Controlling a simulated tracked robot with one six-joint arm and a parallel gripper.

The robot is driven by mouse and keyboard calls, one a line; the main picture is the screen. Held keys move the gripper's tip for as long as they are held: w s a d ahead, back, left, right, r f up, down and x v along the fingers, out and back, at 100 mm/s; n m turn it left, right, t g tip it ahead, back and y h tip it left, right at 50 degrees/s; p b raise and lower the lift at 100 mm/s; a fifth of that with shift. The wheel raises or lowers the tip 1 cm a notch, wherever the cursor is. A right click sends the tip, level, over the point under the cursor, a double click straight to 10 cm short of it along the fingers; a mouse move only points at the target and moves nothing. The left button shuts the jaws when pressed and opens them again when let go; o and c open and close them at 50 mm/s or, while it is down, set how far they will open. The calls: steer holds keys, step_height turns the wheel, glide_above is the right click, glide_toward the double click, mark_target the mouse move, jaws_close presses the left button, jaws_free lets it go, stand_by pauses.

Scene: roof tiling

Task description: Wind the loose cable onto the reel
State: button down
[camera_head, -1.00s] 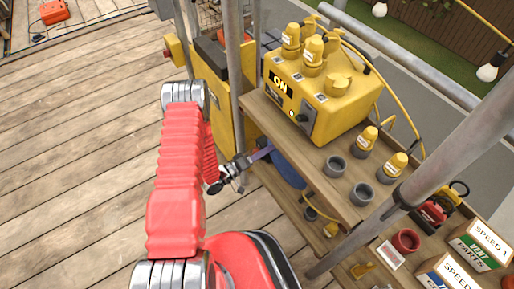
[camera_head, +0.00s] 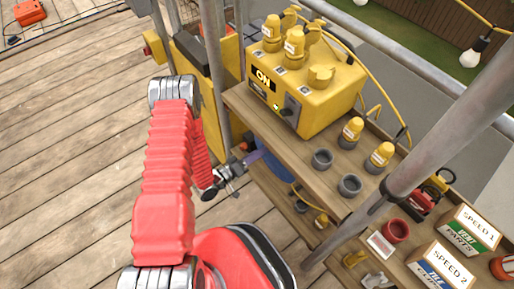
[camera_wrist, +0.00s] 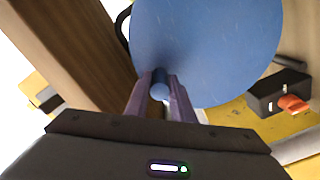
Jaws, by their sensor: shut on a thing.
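The blue reel (camera_wrist: 215,45) fills the upper middle of the wrist view as a round disc. Its small blue crank knob (camera_wrist: 160,90) sits between my gripper's purple fingers (camera_wrist: 160,86), which are shut on it. In the head view my gripper (camera_head: 254,156) reaches under the shelf edge to the reel (camera_head: 274,160), which is mostly hidden by the shelf. A yellow cable (camera_head: 299,190) shows in part below the shelf; I cannot tell how much is wound.
A yellow control box (camera_head: 300,85) marked ON stands on the wooden shelf (camera_head: 300,155), with yellow plugs and grey sockets. A scaffold pole (camera_head: 440,125) crosses at the right. Labelled boxes (camera_head: 470,228) stand lower right.

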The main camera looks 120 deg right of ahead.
steer(key=shift+a, duration=0.1)
steer(key=c, duration=1.5)
jaws_free()
steer(key=shift+c, duration=0.2)
steer(key=shift+w, duration=0.1)
steer(key=w, duration=1.3)
steer(key=shift+w+a, duration=0.25)
steer(key=shift+a, duration=0.05)
steer(key=shift+n, duration=0.3)
